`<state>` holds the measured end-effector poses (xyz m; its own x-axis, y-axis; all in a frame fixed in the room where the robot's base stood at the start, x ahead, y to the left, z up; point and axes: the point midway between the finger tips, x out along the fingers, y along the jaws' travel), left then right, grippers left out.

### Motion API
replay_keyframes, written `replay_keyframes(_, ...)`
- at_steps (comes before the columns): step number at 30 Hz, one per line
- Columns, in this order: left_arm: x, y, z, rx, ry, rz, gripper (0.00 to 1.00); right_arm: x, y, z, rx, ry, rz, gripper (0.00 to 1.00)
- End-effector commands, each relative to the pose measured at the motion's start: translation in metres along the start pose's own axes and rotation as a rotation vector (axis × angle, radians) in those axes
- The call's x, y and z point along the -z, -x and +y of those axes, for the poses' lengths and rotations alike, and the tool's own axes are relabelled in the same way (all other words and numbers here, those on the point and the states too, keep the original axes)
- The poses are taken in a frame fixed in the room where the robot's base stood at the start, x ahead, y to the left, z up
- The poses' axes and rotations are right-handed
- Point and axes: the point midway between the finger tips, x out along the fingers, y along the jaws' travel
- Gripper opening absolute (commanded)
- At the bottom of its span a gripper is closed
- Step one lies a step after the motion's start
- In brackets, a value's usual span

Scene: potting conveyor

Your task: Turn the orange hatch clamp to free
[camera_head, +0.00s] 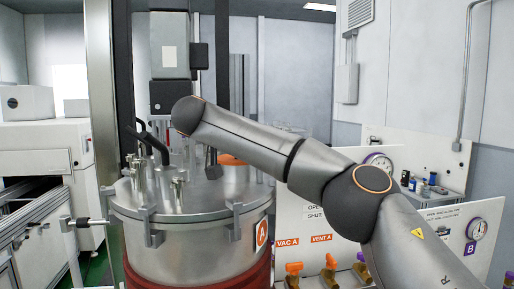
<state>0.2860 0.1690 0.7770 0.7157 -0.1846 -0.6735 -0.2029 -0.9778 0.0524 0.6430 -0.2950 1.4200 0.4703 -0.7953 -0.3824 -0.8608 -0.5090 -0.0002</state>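A steel vessel with a flat lid (195,250) stands left of centre, with an orange label marked A on its side. An orange part (231,160) shows on the far side of the lid, partly hidden behind my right arm; I cannot tell its turned position. A small dark fitting (213,165) stands on the lid just left of it. My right arm comes in from the right and crosses over the lid. My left gripper is not in view.
Steel clamps (151,225) sit around the lid rim, and black curved pieces (152,142) rise at its left. Orange valve handles (293,268) stand below the VAC A and VENT A labels. A conveyor (28,215) runs at the far left. A gauge panel (455,235) stands at right.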

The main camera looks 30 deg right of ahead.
Motion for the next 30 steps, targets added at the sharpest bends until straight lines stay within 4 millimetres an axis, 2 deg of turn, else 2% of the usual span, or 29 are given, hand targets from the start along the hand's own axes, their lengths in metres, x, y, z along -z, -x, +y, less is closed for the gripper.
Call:
replay_keyframes(11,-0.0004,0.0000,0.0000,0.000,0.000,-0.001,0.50,0.0003,-0.0002,0.0001,-0.002,-0.003,0.002,0.00)
replay_keyframes(12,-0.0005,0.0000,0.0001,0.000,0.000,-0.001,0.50,0.0003,-0.0002,0.0001,-0.002,-0.003,0.002,0.54)
replay_keyframes(19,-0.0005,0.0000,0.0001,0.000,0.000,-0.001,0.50,0.0002,-0.0001,0.0001,-0.002,-0.002,0.001,0.80)
replay_keyframes(26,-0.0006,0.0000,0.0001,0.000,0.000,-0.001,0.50,0.0001,0.0002,0.0001,-0.002,-0.002,0.001,0.80)
replay_keyframes(30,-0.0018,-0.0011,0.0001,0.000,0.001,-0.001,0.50,-0.0001,0.0081,-0.0002,-0.001,-0.002,0.002,0.80)
